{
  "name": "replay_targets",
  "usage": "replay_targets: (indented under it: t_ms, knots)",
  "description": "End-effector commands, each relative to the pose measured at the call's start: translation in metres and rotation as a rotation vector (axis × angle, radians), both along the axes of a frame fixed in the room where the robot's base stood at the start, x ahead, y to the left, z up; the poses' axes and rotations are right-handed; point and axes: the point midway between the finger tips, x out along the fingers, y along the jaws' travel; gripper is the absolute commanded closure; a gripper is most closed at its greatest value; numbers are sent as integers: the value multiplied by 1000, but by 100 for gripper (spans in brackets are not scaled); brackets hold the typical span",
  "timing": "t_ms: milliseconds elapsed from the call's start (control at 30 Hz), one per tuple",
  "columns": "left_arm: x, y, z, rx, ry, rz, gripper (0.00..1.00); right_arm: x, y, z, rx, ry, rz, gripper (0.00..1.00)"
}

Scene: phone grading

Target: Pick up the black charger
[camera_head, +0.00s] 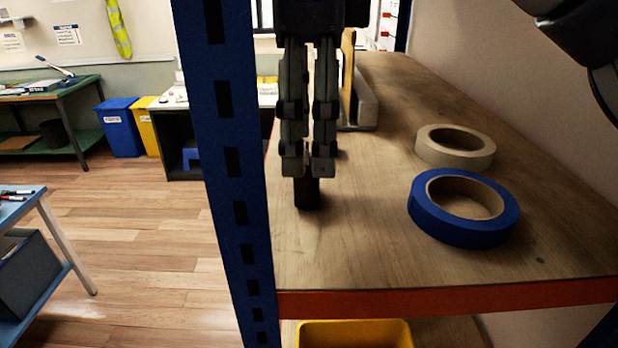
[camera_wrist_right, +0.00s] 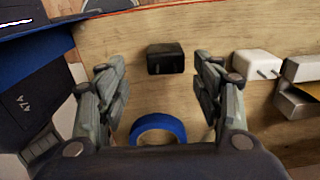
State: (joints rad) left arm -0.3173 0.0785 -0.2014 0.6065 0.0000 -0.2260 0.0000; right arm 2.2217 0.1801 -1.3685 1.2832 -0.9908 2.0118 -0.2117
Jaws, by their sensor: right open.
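The black charger (camera_head: 306,194) stands on the wooden shelf (camera_head: 350,240), close to the blue upright. In the head view it shows just below the fingertips of my right gripper (camera_head: 308,172), which points down; the fingers hide its upper part. In the right wrist view the black charger (camera_wrist_right: 165,58) lies between and slightly beyond the spread fingers of the right gripper (camera_wrist_right: 162,75), with clear wood on both sides. The right gripper is open and empty. My left gripper is not in view.
A blue tape roll (camera_head: 463,233) and a beige tape roll (camera_head: 455,147) lie right of the gripper. A white charger (camera_wrist_right: 257,66) sits beside the black one. A blue post (camera_head: 232,170) and orange front edge (camera_head: 450,298) border the shelf. A yellow bin (camera_head: 355,333) is below.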

Motion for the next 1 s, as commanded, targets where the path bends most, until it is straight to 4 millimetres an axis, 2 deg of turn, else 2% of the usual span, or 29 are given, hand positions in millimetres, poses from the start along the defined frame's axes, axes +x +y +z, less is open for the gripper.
replay_targets:
  t_ms: [133, 300, 467, 633, 667, 867, 1000]
  knots:
    - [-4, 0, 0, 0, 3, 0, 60, 2, 2, -20, 1, 4, 3, 39]
    - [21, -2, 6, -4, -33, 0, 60, 3, 3, -37, 1, -1, 1, 39]
    - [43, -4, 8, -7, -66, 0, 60, 2, 3, -45, 2, -1, 1, 39]
    - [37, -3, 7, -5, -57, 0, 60, 2, 3, -46, 3, -1, 0, 39]
    - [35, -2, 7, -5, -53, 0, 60, 2, 3, -45, 3, -1, 0, 41]
    - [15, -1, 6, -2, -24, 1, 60, 2, 3, -45, 3, -1, 0, 87]
    - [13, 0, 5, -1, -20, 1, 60, 2, 3, -45, 3, -1, 1, 87]
